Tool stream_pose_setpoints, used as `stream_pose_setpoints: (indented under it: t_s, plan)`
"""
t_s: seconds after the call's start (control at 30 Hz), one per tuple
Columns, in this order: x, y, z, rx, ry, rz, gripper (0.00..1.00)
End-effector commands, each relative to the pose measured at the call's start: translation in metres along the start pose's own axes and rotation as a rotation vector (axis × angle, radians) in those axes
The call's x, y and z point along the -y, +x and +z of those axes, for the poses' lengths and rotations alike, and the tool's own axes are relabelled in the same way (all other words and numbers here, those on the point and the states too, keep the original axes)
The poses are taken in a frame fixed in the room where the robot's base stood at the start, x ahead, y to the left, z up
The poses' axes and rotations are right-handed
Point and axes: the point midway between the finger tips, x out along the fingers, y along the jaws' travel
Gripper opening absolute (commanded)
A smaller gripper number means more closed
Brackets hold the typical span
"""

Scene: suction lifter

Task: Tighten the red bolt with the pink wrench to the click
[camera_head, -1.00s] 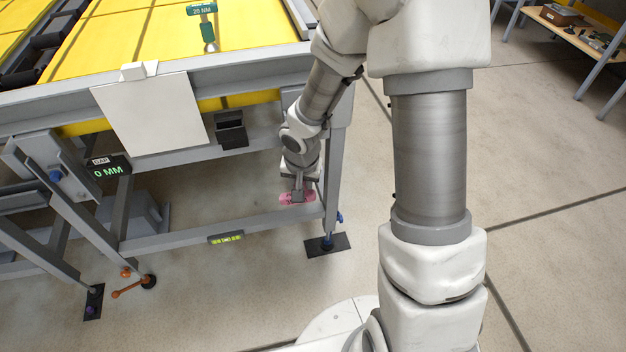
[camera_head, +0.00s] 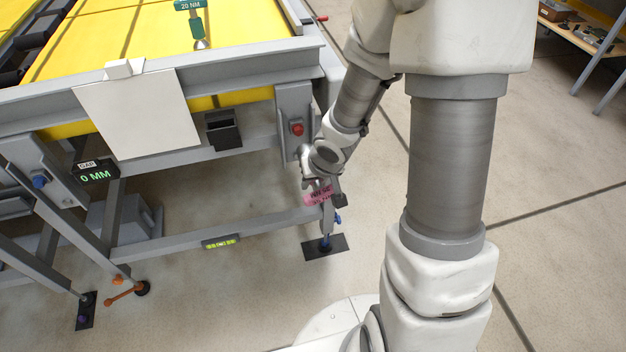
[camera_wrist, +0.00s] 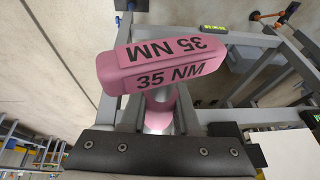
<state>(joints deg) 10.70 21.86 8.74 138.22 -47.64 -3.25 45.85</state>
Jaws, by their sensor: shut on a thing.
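My gripper (camera_head: 322,186) is shut on the pink wrench (camera_head: 318,197), low beside the table's right front leg. In the wrist view the pink wrench (camera_wrist: 165,65) fills the middle, its pink head marked 35 NM, above the dark jaws (camera_wrist: 160,150). The red bolt (camera_head: 297,129) shows on a grey plate at the table's right front corner, above and left of my gripper. The wrench and the bolt are apart. The wrench's far end is hidden.
A green 20 NM tool (camera_head: 192,20) stands on the yellow tabletop (camera_head: 150,40). A white sheet (camera_head: 137,115) and a black holder (camera_head: 222,130) hang on the front. A gap display (camera_head: 95,174) reads 0 MM. A blue bolt (camera_head: 40,182) is at left. Open floor lies right.

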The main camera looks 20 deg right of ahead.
Motion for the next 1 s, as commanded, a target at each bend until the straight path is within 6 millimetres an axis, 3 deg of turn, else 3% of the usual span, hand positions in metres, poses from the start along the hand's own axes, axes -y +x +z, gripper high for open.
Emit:
stream_pose_setpoints:
  t_s: [0.5, 1.0]
  plan:
    - [0.0, 0.014, -0.038, 0.0, 0.002, 0.0, 0.0]
    - [0.0, 0.018, -0.044, -0.001, 0.002, 0.0, 0.0]
